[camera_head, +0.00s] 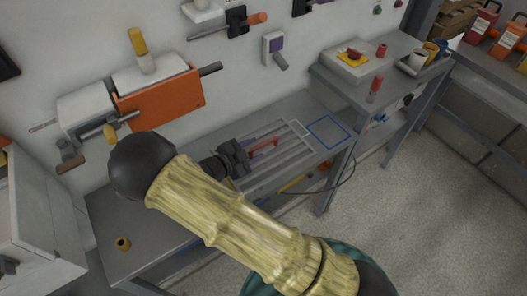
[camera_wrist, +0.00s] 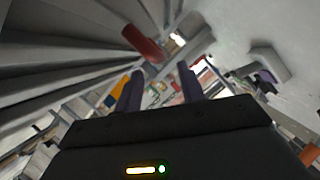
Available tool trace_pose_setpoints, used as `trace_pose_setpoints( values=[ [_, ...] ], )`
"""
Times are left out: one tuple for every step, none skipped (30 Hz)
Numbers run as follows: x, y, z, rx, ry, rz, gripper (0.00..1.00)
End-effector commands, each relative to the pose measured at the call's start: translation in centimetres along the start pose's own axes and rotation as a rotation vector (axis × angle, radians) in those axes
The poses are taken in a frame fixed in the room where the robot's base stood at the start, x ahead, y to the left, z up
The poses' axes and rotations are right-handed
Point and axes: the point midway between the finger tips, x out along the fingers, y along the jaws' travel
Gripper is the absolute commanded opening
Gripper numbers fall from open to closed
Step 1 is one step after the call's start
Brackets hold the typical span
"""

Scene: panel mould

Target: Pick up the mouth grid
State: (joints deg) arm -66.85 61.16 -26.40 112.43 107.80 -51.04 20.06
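A grey slatted frame (camera_head: 290,162), which I take to be the mouth grid, lies on the metal bench. A red bar (camera_head: 264,144) like a handle sits over its slats. My gripper (camera_head: 253,151) is low over the frame's left part, its tips close to the red bar. In the wrist view my gripper (camera_wrist: 160,85) shows two fingers apart with nothing between them. The red bar (camera_wrist: 140,40) is just beyond the fingertips there, and grey slats (camera_wrist: 60,60) fill the left. I cannot tell if the fingers touch the bar. My forearm hides part of the bench.
A blue-outlined square (camera_head: 329,131) is marked on the bench right of the frame. An orange box-like unit (camera_head: 160,97) is on the wall behind. A dark cable (camera_head: 335,183) hangs at the front edge.

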Motion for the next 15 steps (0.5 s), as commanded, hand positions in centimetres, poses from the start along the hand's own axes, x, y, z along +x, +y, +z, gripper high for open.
trace_pose_setpoints(
  values=[
    [0.2,0.0,0.0,0.0,0.001,0.0,0.4],
    [0.3,0.0,0.0,0.0,0.001,0.0,0.4],
    [0.7,0.0,0.0,0.0,0.001,0.0,0.4],
    [1.0,0.0,0.1,0.0,0.001,0.001,0.4],
    [1.4,-0.1,0.1,-0.001,0.003,0.0,0.4],
    [2.0,-0.1,0.1,-0.002,0.003,0.0,0.4],
    [2.5,-0.1,0.2,-0.002,0.003,0.001,0.4],
    [3.0,-0.1,0.2,-0.002,0.004,0.0,0.4],
    [3.6,-0.1,0.2,-0.002,0.003,0.0,0.4],
    [4.0,-0.1,0.2,-0.002,0.003,0.0,0.4],
    [4.4,-0.1,0.3,-0.001,0.002,-0.001,0.4],
    [4.7,-0.1,0.3,-0.001,0.001,-0.001,0.4],
    [4.9,-0.1,0.3,0.0,0.001,-0.001,0.4],
    [5.0,-0.1,0.3,0.001,0.0,-0.001,0.4],
    [5.1,-0.2,0.3,0.001,-0.001,-0.001,0.4]
  ],
)
